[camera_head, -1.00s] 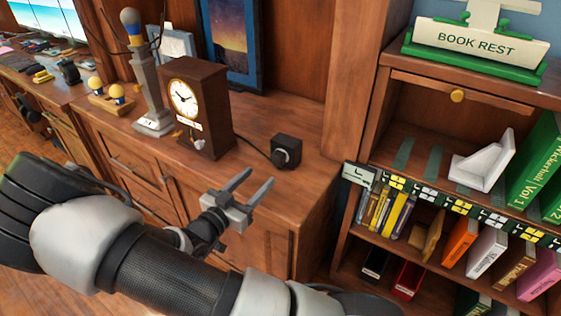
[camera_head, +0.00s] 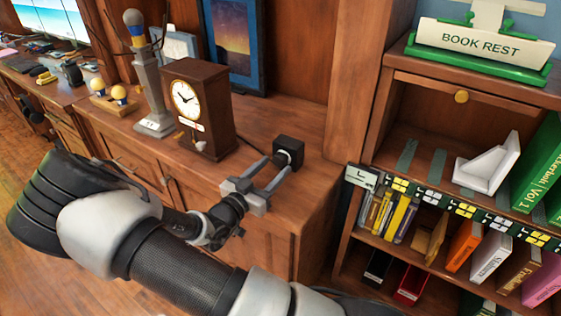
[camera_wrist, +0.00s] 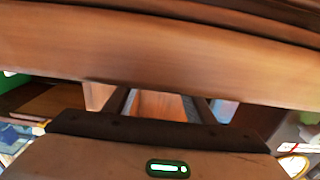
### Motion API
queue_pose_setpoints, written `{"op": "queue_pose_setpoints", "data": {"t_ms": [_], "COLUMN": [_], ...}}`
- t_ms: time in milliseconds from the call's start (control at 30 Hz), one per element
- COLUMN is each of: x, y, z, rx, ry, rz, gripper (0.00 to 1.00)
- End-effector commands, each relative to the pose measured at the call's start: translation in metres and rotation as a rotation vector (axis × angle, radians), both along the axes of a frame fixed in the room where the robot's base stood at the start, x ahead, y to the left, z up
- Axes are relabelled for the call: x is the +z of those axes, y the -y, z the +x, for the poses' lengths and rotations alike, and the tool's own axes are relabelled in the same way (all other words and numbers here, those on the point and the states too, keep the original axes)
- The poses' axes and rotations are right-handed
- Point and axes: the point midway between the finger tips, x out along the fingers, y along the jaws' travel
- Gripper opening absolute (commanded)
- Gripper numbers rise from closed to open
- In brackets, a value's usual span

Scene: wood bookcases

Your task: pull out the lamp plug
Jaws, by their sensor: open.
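A black socket box (camera_head: 289,145) stands on the wooden cabinet top, right of the clock. The dark round plug (camera_head: 282,159) sits on its front face, with a dark cord leading left behind the clock. The grey lamp (camera_head: 151,95) stands left of the clock. My gripper (camera_head: 279,165) is open, its two fingers pointing at the plug with their tips close to it, one on each side. I cannot tell whether they touch it. In the wrist view, the fingers of my gripper (camera_wrist: 160,105) are spread against blurred wood; the plug cannot be made out there.
A brown clock (camera_head: 198,112) stands close left of the fingers. A tall wooden upright (camera_head: 362,90) and a bookcase with books rise to the right. A framed picture (camera_head: 234,45) leans behind.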

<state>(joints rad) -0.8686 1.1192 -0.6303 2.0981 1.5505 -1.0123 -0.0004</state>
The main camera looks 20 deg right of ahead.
Motion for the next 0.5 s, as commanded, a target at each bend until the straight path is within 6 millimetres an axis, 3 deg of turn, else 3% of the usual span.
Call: {"op": "queue_pose_setpoints", "data": {"t_ms": [200,500], "x": [-0.001,0.000], "y": [0.016,0.020], "z": [0.011,0.014], "rx": [0.000,0.001], "ry": [0.000,-0.001], "rz": [0.001,0.001], "gripper": [0.50,0.50]}}
